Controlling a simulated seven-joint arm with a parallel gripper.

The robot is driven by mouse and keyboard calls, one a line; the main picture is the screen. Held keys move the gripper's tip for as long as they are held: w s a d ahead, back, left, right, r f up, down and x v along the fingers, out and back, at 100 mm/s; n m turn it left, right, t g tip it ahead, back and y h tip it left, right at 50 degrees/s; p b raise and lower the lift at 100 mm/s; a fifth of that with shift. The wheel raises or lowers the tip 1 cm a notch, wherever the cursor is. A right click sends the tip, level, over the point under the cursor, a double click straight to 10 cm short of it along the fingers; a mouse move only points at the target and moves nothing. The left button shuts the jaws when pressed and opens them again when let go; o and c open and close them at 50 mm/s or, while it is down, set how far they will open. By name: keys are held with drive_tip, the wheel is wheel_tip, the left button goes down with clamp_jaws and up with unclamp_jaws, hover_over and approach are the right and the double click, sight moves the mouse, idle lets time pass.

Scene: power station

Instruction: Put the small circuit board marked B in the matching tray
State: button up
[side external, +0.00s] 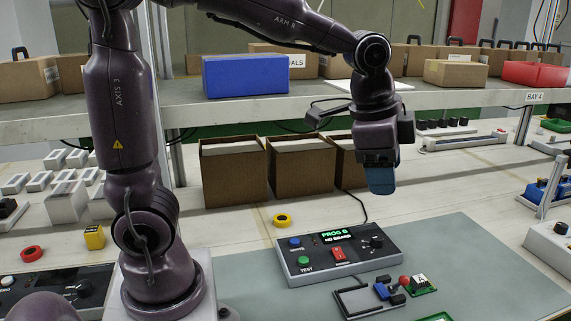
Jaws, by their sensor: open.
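My gripper (381,183) points down with blue fingertips, high above the back edge of the grey-green mat. It is open and I see nothing held in it. A small green circuit board with a white label reading A (421,281) lies on the mat, right of a dark test fixture (360,303) with a blue and red clamp. Another green piece (437,317) is cut off by the bottom edge, and its mark cannot be read. I cannot make out a board marked B or a matching tray.
A grey control box (337,257) at the mat's back has a display reading "PROG B NO BOARD". Open cardboard boxes (302,175) stand behind, under a shelf (300,115). The mat's right side (495,270) is clear.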

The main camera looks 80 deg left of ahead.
drive_tip(key=s+a+n+t, duration=0.2)
drive_tip(key=s+n, duration=0.5)
drive_tip(key=s, duration=0.7)
drive_tip(key=shift+s+a+r+n, duration=0.25)
drive_tip(key=shift+a+r+n, duration=0.05)
drive_tip(key=shift+a+r, duration=0.15)
